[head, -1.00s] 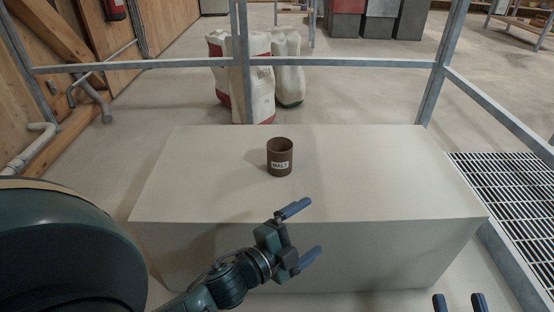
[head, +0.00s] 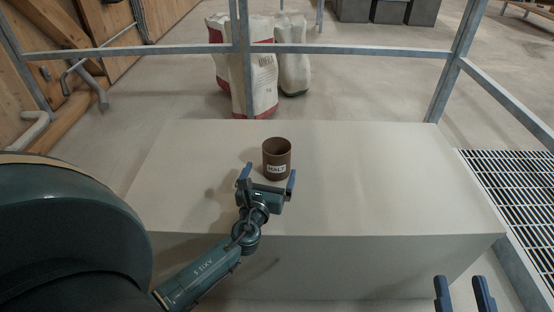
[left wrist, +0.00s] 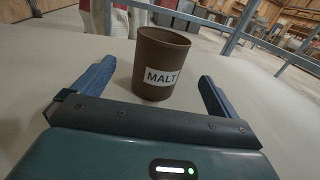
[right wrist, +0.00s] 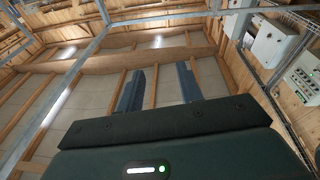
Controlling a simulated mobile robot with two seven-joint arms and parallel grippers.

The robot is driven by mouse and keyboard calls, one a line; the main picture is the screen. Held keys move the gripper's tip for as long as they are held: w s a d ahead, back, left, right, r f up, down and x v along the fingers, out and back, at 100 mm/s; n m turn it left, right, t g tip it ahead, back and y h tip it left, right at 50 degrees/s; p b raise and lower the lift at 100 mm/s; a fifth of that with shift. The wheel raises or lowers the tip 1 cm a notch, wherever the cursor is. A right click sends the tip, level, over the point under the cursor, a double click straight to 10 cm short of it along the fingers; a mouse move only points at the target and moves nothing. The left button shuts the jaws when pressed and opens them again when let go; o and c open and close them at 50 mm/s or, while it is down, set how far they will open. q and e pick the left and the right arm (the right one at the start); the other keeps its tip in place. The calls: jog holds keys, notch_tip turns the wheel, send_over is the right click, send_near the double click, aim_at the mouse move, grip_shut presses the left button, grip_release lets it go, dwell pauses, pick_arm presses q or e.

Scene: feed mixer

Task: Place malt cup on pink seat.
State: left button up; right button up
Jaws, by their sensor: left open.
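The malt cup (head: 277,160) is brown with a white MALT label and stands upright on the pale block (head: 380,190). In the left wrist view the cup (left wrist: 161,62) stands just ahead of and between the fingers. My left gripper (head: 268,178) is open, pointing away from me toward the cup, with a finger on either side of its near part. I cannot tell whether a finger touches the cup. My right gripper (head: 464,290) is low at the right edge, apart from the cup; its fingers (right wrist: 160,84) are spread and empty. No pink seat shows.
A grey metal railing (head: 350,49) runs behind the block. White and red sacks (head: 253,80) stand beyond it. A floor grate (head: 510,190) lies to the right. The block's top is otherwise clear.

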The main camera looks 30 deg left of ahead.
aim_at(273, 164)
pick_arm(q)
jog(key=x, duration=0.2)
jog(key=shift+w+a, duration=0.1)
jog(key=shift+w, duration=0.15)
jog(key=shift+w+a, duration=0.15)
jog(key=shift+w, duration=0.35)
jog(key=b+x, duration=0.1)
jog(key=x, duration=0.2)
jog(key=shift+w+a+r, duration=0.1)
jog(key=shift+w, duration=0.25)
jog(key=shift+w+a+b, duration=0.1)
jog(key=shift+w+b, duration=0.2)
jog(key=shift+w, duration=0.25)
jog(key=shift+c, duration=1.2)
jog(key=shift+r, duration=0.1)
jog(key=c, duration=0.9)
pick_arm(e)
jog(key=shift+a, duration=0.2)
jog(key=shift+r, duration=0.1)
